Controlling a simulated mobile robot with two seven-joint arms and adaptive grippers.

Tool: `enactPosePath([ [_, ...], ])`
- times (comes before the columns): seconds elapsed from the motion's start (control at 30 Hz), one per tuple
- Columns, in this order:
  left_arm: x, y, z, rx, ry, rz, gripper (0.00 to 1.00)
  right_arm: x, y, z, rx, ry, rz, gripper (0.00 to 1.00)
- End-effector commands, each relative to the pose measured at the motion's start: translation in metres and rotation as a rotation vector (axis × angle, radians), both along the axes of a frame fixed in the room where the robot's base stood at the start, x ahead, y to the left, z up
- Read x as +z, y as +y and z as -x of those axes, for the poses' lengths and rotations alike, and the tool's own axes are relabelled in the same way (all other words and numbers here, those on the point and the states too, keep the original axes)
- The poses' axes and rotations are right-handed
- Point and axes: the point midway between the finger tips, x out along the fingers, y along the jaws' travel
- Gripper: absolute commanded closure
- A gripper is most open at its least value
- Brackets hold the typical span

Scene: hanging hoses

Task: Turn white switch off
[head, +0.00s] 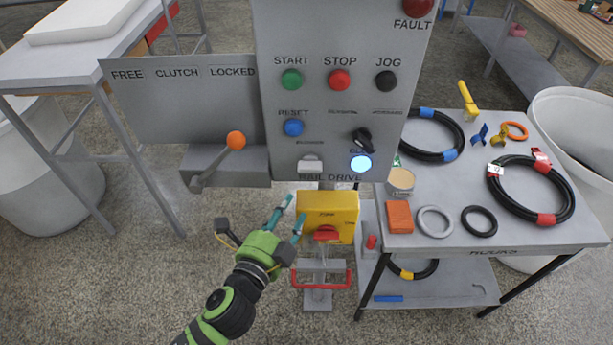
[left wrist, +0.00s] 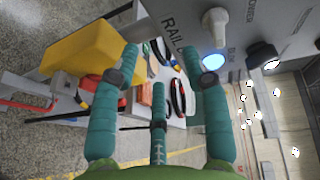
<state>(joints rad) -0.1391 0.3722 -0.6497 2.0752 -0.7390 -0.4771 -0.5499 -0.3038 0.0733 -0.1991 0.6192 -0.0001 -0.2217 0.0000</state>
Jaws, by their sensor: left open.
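The white switch (head: 311,163) is a small white lever low on the grey control panel (head: 325,120), above the words RAIL DRIVE. It shows large in the left wrist view (left wrist: 215,28), at the upper right. My left gripper (head: 282,214) is below and left of the switch in the head view, its teal fingers spread and empty. In the left wrist view the open fingers (left wrist: 160,55) point toward the panel's lower edge, with the switch just beyond the right finger and apart from it. My right gripper is not in view.
A yellow box with a red knob (head: 327,215) hangs below the panel, close to my left fingers. A glowing blue-white light (head: 361,166) and a black knob (head: 362,139) are right of the switch. An orange-tipped lever (head: 235,140) juts out left. A table with hoses (head: 450,231) stands right.

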Motion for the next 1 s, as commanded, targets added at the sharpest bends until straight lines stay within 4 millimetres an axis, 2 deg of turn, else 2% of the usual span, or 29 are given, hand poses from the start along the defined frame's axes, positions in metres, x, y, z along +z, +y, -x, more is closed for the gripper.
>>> enactPosePath([
  [0.03,0.019,-0.005,0.005,-0.017,-0.055,-0.012,0.54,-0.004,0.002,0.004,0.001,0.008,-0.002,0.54],
  [0.1,0.039,-0.009,0.01,-0.031,-0.109,-0.024,0.54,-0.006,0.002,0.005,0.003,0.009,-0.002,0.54],
  [0.23,0.056,-0.013,0.01,-0.038,-0.149,-0.034,0.54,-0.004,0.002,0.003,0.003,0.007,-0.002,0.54],
  [0.7,0.057,-0.037,-0.047,-0.038,-0.147,-0.031,0.54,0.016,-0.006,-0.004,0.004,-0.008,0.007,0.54],
  [1.0,0.055,-0.039,-0.052,-0.038,-0.146,-0.03,0.54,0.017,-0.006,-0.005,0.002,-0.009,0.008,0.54],
])
